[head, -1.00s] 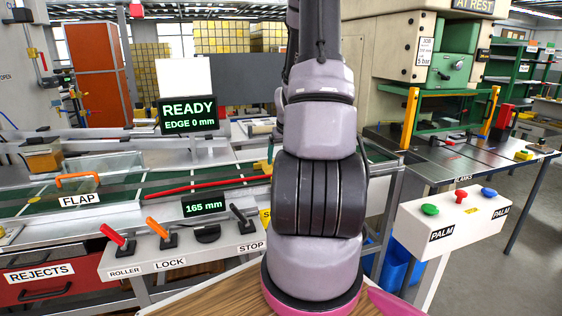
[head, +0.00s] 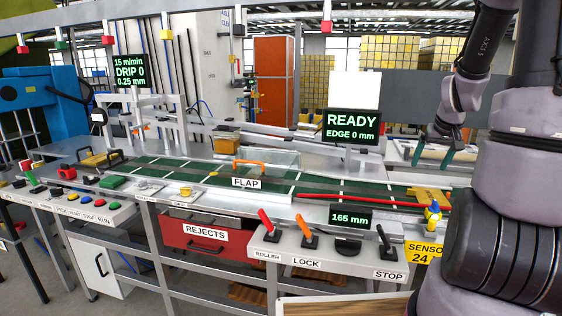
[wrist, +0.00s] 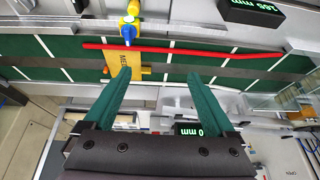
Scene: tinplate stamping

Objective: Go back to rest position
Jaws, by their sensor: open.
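My gripper (head: 432,156) is at the right of the head view, at the end of my arm, beyond the conveyor. Its two green fingers point down and stand apart. In the wrist view my gripper (wrist: 160,85) is open, with nothing held between the fingers. Below the fingers lies a yellow plate with lettering (wrist: 140,72), next to a yellow-and-blue fitting (wrist: 130,28) at the conveyor's edge. The fingers look apart from the plate, though the height is hard to judge.
The green conveyor (head: 166,166) runs across the bench with a red bar (head: 350,201) along it. A READY screen (head: 351,126) stands behind. A lever panel (head: 330,257) and the red REJECTS drawer (head: 207,242) are in front. A blue machine (head: 45,95) stands at left.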

